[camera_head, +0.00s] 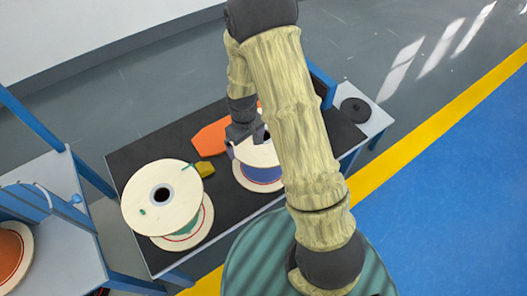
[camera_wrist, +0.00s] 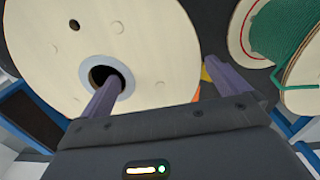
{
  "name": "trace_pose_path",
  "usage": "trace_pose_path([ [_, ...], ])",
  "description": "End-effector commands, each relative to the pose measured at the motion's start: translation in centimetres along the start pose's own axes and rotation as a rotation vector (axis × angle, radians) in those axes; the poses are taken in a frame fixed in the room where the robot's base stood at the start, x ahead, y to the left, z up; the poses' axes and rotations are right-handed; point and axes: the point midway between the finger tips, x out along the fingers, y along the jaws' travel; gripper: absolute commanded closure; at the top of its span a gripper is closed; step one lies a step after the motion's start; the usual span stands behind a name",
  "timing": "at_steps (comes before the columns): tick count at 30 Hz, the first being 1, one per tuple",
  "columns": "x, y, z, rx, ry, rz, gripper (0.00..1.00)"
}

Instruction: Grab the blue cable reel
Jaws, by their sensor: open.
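The blue cable reel (camera_head: 264,174) stands on the dark table mat, partly hidden behind my arm in the head view. Blue cable shows between its pale flanges. In the wrist view its round top flange (camera_wrist: 160,52) fills the left and middle, with a grey-ringed hub hole; its cable is hidden there. My gripper (camera_head: 248,142) is at the reel's upper left, open and empty. In the wrist view, the left finger of my gripper (camera_wrist: 160,75) overlaps the hub hole and the right finger is at the flange's right edge. I cannot tell how deep the fingers are.
A green cable reel (camera_head: 165,195) stands at the table's front left; its green cable (camera_wrist: 278,32) shows at right in the wrist view. A yellow block (camera_head: 205,169) and an orange piece (camera_head: 211,138) lie nearby. A black disc (camera_head: 356,110) lies at the right end.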

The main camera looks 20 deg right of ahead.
Motion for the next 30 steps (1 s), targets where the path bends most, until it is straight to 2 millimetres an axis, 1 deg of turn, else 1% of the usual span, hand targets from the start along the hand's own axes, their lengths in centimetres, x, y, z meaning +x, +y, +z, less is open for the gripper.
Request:
trace_pose_path([
  [6, -0.1, 0.0, 0.0, 0.0, 0.001, 0.0, 0.0],
  [9, 0.3, 0.0, 0.0, 0.0, 0.0, 0.0, 0.0],
  [11, 0.8, -0.1, 0.0, 0.0, -0.001, 0.0, 0.0],
  [18, 4.3, -0.3, 0.2, 0.001, -0.002, -0.001, 0.0],
  [21, 5.1, -0.3, 0.1, 0.001, 0.0, 0.0, 0.0],
  [30, 5.1, -0.3, 0.1, 0.001, 0.001, 0.0, 0.0],
])
